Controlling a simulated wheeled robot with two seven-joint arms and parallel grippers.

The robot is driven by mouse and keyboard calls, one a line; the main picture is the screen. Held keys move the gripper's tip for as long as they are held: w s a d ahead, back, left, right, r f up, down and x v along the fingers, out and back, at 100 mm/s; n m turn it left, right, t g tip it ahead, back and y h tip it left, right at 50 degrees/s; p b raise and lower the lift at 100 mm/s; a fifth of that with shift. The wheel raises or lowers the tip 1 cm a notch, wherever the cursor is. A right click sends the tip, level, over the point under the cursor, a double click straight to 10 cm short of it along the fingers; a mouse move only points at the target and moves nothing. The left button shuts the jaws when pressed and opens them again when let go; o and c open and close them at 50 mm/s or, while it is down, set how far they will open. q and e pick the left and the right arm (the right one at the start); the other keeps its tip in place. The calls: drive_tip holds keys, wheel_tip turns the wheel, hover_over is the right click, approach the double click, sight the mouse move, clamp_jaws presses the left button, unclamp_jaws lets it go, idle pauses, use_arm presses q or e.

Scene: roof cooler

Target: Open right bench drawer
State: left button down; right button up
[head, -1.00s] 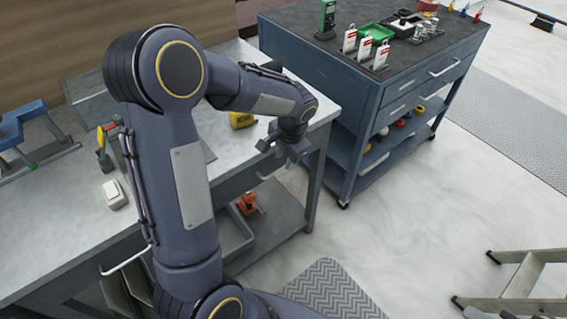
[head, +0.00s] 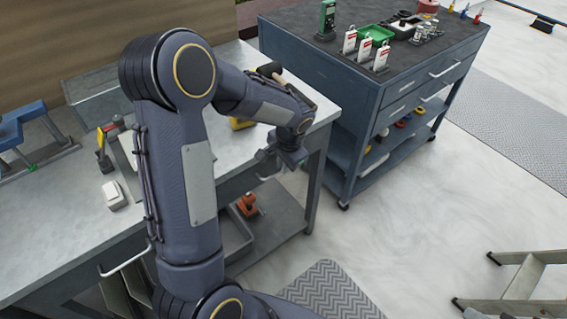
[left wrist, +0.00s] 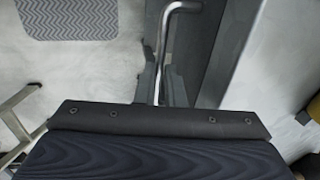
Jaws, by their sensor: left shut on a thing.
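The workbench (head: 72,225) stands at the left in the head view. Its right drawer front (head: 232,186) is under the top, largely behind my left arm. My left gripper (head: 267,169) is at the right part of that drawer front. In the left wrist view a bent metal bar handle (left wrist: 163,45) runs down between my left gripper's fingers (left wrist: 160,92), beside a dark grey front (left wrist: 210,55). The gripper is shut on this handle. The fingertips are partly hidden by the gripper body. How far the drawer stands out is unclear. My right gripper is not in view.
A blue tool cart (head: 372,95) stands right of the bench. A stepladder (head: 520,285) is at the lower right. A grey bin (head: 235,240) and an orange tool (head: 247,204) are on the lower shelf.

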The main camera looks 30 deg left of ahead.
use_arm(q)
drive_tip(key=shift+d, duration=0.1)
